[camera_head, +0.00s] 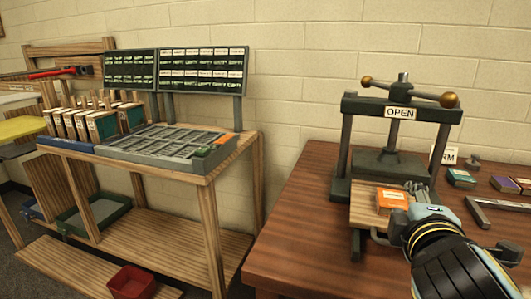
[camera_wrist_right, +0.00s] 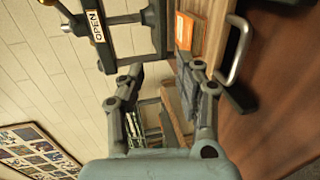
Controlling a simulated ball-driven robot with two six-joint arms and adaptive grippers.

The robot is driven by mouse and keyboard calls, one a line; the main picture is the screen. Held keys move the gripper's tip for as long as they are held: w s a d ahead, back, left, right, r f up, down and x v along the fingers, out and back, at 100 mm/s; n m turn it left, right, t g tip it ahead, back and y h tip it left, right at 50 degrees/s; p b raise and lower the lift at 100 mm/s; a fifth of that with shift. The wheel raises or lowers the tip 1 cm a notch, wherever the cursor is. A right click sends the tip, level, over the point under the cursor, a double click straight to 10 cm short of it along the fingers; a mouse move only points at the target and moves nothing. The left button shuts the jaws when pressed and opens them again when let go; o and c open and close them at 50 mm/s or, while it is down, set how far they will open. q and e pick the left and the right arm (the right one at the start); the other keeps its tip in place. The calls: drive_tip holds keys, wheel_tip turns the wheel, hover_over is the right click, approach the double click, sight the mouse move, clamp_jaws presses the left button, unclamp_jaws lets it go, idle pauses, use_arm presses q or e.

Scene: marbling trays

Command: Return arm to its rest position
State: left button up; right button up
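My right arm comes in from the lower right in the head view. Its gripper (camera_head: 416,190) is beside the front right of the press's wooden board (camera_head: 363,218). In the right wrist view the two fingers of the gripper (camera_wrist_right: 165,78) are spread apart, with nothing between them. An orange block with a pale label (camera_head: 391,199) lies on the board, apart from the fingers; it also shows in the wrist view (camera_wrist_right: 188,35). My left gripper is in neither view.
The dark press (camera_head: 347,135) with an "OPEN" sign stands on the brown table (camera_head: 305,215). Small coloured blocks (camera_head: 461,178) and a metal bar (camera_head: 478,212) lie to the right. A wooden bench (camera_head: 205,180) with a grey compartment tray (camera_head: 160,151) stands left, with a red bin (camera_head: 131,283) below.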

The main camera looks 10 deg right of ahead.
drive_tip(key=s+f+m+g+y, duration=0.1)
drive_tip(key=s+f+m, duration=0.1)
drive_tip(key=s, duration=0.1)
drive_tip(key=s+f+m+g+y, duration=0.1)
drive_tip(key=s+f+m+g, duration=0.1)
drive_tip(key=s+f+m+g+y, duration=0.1)
drive_tip(key=s+f+m, duration=0.1)
drive_tip(key=s+f, duration=0.1)
drive_tip(key=shift+s+d+m+g, duration=0.1)
drive_tip(key=shift+s+m+g, duration=0.2)
drive_tip(key=s+a+f+m+g+y, duration=0.2)
drive_tip(key=s+a+g, duration=0.1)
drive_tip(key=s, duration=0.3)
drive_tip(key=s+a+f+m+g+y, duration=0.2)
drive_tip(key=s+a+f, duration=0.1)
drive_tip(key=s, duration=0.3)
wheel_tip(320, 180, down, 28)
drive_tip(key=s+d+g+b, duration=0.1)
drive_tip(key=s+d, duration=0.1)
drive_tip(key=d, duration=0.1)
drive_tip(key=s+f+g, duration=0.1)
drive_tip(key=s+f, duration=1.4)
drive_tip(key=s, duration=0.2)
drive_tip(key=shift+s+d+m+b, duration=0.3)
drive_tip(key=shift+s+d+b, duration=0.05)
drive_tip(key=shift+d+b, duration=0.05)
drive_tip(key=shift+g, duration=0.3)
